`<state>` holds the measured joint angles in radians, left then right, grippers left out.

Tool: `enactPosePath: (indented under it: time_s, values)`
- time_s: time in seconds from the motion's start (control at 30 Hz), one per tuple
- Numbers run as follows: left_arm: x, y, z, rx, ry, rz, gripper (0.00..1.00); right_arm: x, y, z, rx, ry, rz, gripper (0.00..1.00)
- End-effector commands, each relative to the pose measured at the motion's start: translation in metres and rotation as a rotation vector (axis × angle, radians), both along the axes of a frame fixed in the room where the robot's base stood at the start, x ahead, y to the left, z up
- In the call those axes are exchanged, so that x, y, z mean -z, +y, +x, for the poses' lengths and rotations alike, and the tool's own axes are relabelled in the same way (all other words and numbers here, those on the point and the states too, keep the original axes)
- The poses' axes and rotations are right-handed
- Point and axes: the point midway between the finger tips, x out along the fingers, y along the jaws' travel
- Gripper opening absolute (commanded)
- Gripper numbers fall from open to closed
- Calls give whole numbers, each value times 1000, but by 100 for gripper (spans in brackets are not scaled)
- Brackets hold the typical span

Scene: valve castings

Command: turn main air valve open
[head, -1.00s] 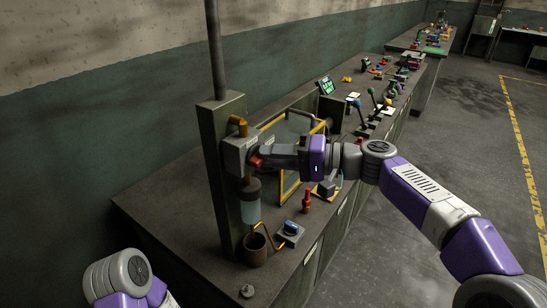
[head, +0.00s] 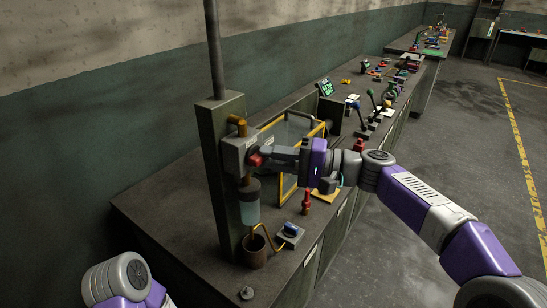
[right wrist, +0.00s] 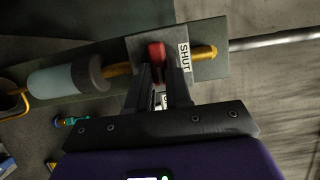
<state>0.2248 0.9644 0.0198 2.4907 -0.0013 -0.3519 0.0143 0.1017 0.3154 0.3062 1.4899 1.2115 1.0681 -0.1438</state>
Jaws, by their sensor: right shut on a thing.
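The main air valve has a grey box (head: 238,147) on a dark upright post, with a red handle (head: 256,159) on its front. My right gripper (head: 268,156) is at the handle, its jaws shut on it. In the right wrist view the red handle (right wrist: 157,52) shows between and beyond the dark fingers (right wrist: 158,75). A white label reading SHUT (right wrist: 184,57) is beside the handle. A second label is mostly hidden by the fingers. My left gripper is out of view; only part of my left arm shows at the lower left.
An amber pipe (head: 238,121) enters the box from above, and a clear-blue cylinder (head: 249,211) hangs below it over a brown cup (head: 254,251). A yellow frame (head: 288,190), a red-topped post (head: 306,203) and a blue-button box (head: 290,232) stand nearby on the bench.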

Motion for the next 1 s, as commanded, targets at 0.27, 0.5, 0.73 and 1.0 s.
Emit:
enactPosePath:
  time_s: [0.27, 0.5, 0.73, 1.0]
  values:
    - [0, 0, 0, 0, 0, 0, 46, 0, 0, 0, 0, 2, 0, 45]
    - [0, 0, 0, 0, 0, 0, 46, 0, -3, -1, 1, 1, -1, 45]
    - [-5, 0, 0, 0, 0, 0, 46, 0, -36, -7, 5, 1, -1, 45]
    - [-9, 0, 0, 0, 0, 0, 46, 0, -70, -16, 2, 2, -1, 45]
